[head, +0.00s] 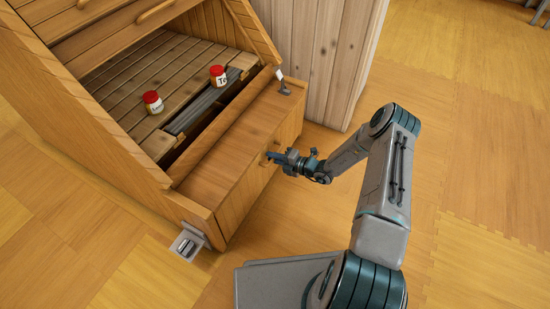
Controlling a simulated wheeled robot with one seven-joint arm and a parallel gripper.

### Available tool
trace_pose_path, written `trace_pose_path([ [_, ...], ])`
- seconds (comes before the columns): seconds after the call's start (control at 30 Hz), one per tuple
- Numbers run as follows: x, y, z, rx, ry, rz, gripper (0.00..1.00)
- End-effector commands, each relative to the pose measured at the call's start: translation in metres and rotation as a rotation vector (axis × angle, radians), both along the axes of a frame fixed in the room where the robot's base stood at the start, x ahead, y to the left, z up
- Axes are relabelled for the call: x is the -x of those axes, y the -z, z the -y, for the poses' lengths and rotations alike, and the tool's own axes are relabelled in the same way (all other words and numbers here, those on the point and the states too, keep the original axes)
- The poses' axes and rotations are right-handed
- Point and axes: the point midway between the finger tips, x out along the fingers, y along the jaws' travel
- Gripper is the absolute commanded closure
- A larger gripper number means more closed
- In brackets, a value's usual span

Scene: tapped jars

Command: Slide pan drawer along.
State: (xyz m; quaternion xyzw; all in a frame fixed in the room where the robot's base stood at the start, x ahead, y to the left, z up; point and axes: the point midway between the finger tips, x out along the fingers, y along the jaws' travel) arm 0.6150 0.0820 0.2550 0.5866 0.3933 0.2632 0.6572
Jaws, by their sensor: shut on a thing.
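The pan drawer (232,158) is the low wooden box at the front of a slant-sided wooden cabinet (95,125). Its plain front faces right, toward my arm. A small wooden handle (264,162) is on that front. My gripper (275,157) is at the handle and shut on it, its fingers partly covering it. How far the drawer stands out from the cabinet is hard to tell.
Two red-lidded jars, a left one (153,102) and a right one (218,76), stand on the slatted shelf (135,75) above. Metal fittings sit at the left corner (187,244) and right end (283,84). A wooden panel (318,55) stands behind; the floor (470,150) at right is clear.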

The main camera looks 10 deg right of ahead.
Motion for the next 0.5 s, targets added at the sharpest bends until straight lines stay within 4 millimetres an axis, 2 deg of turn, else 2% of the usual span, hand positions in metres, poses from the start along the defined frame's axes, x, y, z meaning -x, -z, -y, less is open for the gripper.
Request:
trace_pose_path([
  [0.07, -0.0032, -0.0020, -0.0052, -0.005, -0.001, 0.005, 1.00],
  [0.1, -0.0033, -0.0022, -0.0055, -0.004, -0.003, 0.006, 0.81],
  [0.5, -0.0004, -0.0048, -0.0016, -0.007, -0.002, 0.006, 0.81],
])
